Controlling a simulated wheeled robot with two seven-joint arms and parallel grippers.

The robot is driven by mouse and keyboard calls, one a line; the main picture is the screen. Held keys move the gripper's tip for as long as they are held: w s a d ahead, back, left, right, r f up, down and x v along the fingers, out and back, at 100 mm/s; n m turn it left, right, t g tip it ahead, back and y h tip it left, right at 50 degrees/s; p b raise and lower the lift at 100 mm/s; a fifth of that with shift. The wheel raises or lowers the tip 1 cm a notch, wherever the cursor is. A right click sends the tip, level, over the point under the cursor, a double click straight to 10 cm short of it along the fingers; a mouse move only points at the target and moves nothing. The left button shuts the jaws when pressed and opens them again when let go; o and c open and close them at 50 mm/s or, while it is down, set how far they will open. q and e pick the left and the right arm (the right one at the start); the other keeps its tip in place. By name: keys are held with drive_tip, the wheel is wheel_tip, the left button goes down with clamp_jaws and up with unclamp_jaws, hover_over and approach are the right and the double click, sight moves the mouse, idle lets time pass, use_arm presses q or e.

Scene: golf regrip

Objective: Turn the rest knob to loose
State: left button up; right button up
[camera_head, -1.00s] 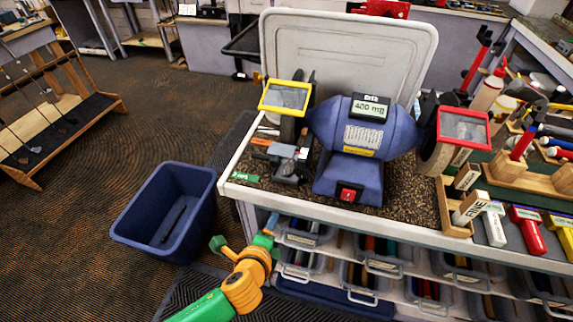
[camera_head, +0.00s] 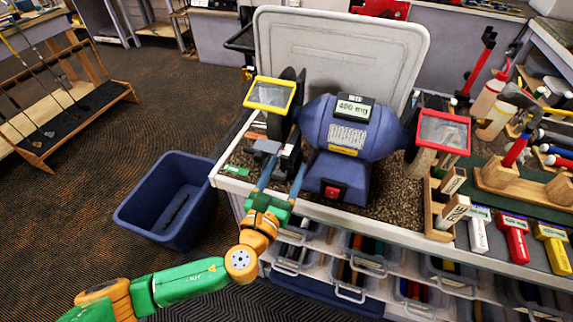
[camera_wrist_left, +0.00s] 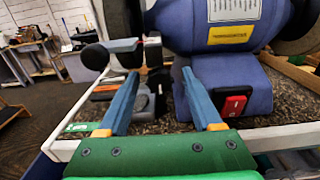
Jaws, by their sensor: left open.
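The blue bench grinder (camera_head: 350,132) stands on the bench, with a grey tool rest (camera_head: 268,146) in front of its left wheel. In the left wrist view the tool rest (camera_wrist_left: 122,45) has a round black knob (camera_wrist_left: 95,57) at its left end, and dark mount parts show between my fingers. I cannot tell which part is the rest knob or whether it is tight. My left gripper (camera_head: 284,169) is open at the bench's front edge, its blue fingers pointing at the rest; it also shows in the left wrist view (camera_wrist_left: 160,74). My right gripper is out of view.
The grinder's red switch (camera_head: 333,192) is just right of my fingers. A yellow-framed shield (camera_head: 269,95) hangs above the rest. A blue bin (camera_head: 165,200) stands on the floor at left. Wooden holders and mallets fill the bench's right side.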

use_arm(q)
drive_tip(key=shift+w+d, duration=0.15)
drive_tip(key=shift+w, duration=0.3)
drive_tip(key=shift+s, duration=0.1)
drive_tip(key=shift+c, duration=0.7)
clamp_jaws()
drive_tip(key=shift+n, duration=0.7)
drive_tip(key=shift+o, duration=0.7)
unclamp_jaws()
drive_tip(key=b+v, duration=0.1)
drive_tip(key=v, duration=0.6)
